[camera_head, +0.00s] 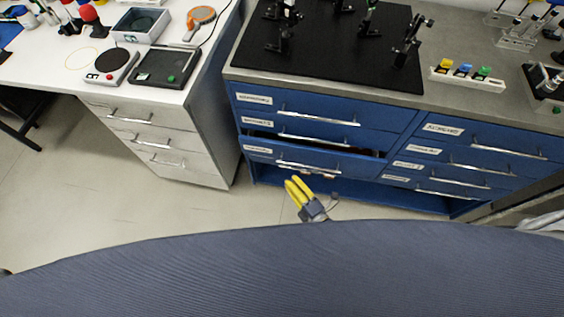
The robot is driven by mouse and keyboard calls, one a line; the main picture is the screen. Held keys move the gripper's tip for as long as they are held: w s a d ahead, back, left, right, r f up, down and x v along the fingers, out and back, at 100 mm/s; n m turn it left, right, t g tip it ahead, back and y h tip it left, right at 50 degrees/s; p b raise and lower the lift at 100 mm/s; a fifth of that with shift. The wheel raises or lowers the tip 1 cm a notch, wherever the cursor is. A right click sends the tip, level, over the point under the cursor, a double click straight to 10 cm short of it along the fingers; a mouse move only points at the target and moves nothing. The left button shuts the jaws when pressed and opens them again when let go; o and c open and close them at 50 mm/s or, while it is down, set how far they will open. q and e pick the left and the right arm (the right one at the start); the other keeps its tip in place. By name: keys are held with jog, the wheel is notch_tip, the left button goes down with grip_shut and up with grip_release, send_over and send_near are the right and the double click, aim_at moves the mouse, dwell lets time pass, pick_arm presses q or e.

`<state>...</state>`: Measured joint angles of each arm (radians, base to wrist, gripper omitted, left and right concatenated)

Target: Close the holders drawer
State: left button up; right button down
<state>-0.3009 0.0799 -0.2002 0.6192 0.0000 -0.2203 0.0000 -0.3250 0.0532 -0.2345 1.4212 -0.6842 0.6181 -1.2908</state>
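The blue bench cabinet has two columns of drawers. The third drawer down in the left column (318,158) stands partly pulled out, with a dark gap above its front. It has a long metal handle and a white label too small to read. My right gripper (297,183), with yellow fingers, is just below and in front of this drawer's handle (312,167). Its fingers lie close together and appear shut, with nothing seen between them. It looks apart from the drawer front, but exact contact is unclear. My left gripper is not in view.
The blue drawers on the right (470,155) look shut. A black optics board (330,60) and a white rack with coloured pieces (467,76) sit on the bench top. A white drawer unit (150,135) stands left, with free floor (120,215) in front.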

send_near(273, 145)
jog(key=w+a, duration=0.1)
jog(key=a, duration=0.3)
jog(key=shift+w+d, duration=0.2)
jog(key=shift+w, duration=0.5)
jog(key=shift+w+d, duration=0.25)
jog(key=shift+w, duration=0.45)
jog(key=shift+w+d, duration=0.2)
jog(key=shift+w, duration=0.45)
